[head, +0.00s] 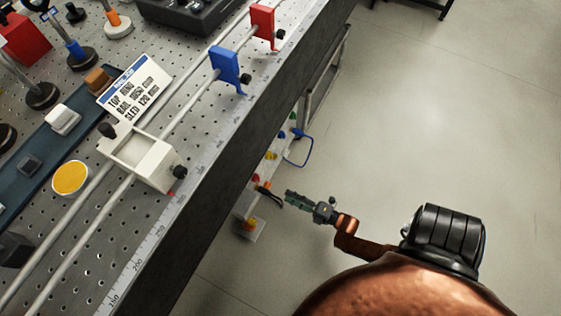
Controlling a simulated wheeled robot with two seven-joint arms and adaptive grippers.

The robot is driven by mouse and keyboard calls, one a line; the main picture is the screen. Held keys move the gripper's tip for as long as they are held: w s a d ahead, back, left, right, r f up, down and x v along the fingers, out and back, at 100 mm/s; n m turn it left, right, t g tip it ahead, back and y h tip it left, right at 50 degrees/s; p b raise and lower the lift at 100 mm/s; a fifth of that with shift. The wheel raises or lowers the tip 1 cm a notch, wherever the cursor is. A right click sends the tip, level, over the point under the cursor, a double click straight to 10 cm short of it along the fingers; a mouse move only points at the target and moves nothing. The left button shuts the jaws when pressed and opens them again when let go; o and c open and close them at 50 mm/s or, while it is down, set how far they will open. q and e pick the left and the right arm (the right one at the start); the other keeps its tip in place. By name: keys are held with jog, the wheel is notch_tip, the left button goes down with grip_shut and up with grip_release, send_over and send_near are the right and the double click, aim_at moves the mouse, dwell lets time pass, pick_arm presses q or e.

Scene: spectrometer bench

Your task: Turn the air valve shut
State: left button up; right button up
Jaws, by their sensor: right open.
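A pale panel (243,207) with small coloured fittings stands low beside the bench's right side. It carries yellow, red, green and blue parts and a blue loop (300,149). A dark curved piece with a red end (264,189) sticks out from it toward my gripper. I cannot tell for sure which fitting is the air valve. My right gripper (288,198) is open and points left at this panel, close to the dark curved piece. Whether they touch cannot be made out. My left gripper is out of view.
The perforated bench (215,118) fills the left, with its dark edge (232,160) beside my gripper. It bears a railed white sled (140,158), a blue stop (225,68), a red stop (263,24) and a label card (135,86). The floor (440,120) to the right is clear.

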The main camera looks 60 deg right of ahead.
jog(key=shift+s+d, duration=0.1)
jog(key=shift+s, duration=1.15)
jog(key=shift+s, duration=0.1)
